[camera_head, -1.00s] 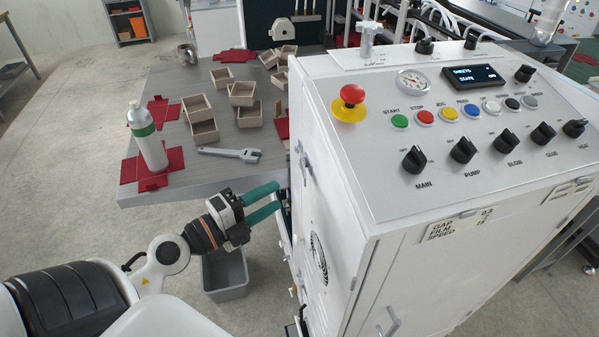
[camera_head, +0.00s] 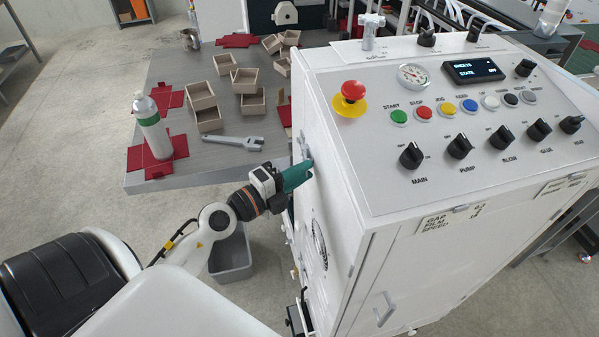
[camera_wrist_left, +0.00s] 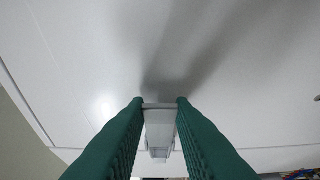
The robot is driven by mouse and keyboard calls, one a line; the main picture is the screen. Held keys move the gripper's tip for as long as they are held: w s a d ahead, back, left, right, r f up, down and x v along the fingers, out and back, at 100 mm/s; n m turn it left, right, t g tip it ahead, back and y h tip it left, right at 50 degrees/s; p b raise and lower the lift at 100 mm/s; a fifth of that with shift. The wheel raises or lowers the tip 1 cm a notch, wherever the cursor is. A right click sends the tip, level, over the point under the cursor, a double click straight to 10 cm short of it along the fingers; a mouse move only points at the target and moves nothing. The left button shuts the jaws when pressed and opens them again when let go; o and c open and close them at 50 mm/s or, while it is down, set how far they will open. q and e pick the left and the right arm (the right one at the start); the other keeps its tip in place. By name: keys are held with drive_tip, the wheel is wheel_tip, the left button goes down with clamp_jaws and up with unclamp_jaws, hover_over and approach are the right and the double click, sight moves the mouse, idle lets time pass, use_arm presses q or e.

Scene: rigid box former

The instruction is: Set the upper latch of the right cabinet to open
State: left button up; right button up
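The right cabinet (camera_head: 345,220) is the tall white cabinet with the sloping control panel. Its upper latch (camera_head: 305,148) is a small grey fitting high on the left side face, partly hidden by my left gripper in the head view. My left gripper (camera_head: 309,170) has its green fingertips at that side face, by the latch. In the left wrist view the fingers (camera_wrist_left: 161,102) stand on both sides of a pale grey latch handle (camera_wrist_left: 160,130), with narrow gaps beside it. The gripper looks open; contact is unclear. My right gripper is out of view.
The grey table (camera_head: 225,172) behind carries beige boxes (camera_head: 203,98), a wrench (camera_head: 233,140) and a green-white bottle (camera_head: 152,128). A grey bin (camera_head: 232,255) stands on the floor below my left wrist. The red emergency button (camera_head: 353,91) is on the panel above.

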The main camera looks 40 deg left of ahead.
use_arm(q)
clamp_jaws()
drive_tip(key=w+a+m+g+h+b, duration=0.1)
drive_tip(key=a+m+g+h+b, duration=0.3)
drive_tip(key=m+g+h+b, duration=0.2)
drive_tip(key=w+a+m+g+h+b, duration=0.1)
drive_tip(key=a+m+g+h+b, duration=0.3)
drive_tip(key=m+g+b, duration=0.6)
drive_tip(key=shift+a+m+g+h+b, duration=0.35)
drive_tip(key=shift+g+h+b, duration=0.75)
drive_tip(key=shift+g, duration=1.2)
drive_tip(key=shift+w+g, duration=0.15)
drive_tip(key=shift+g, duration=0.15)
drive_tip(key=o, duration=0.8)
unclamp_jaws()
drive_tip(key=shift+c, duration=0.2)
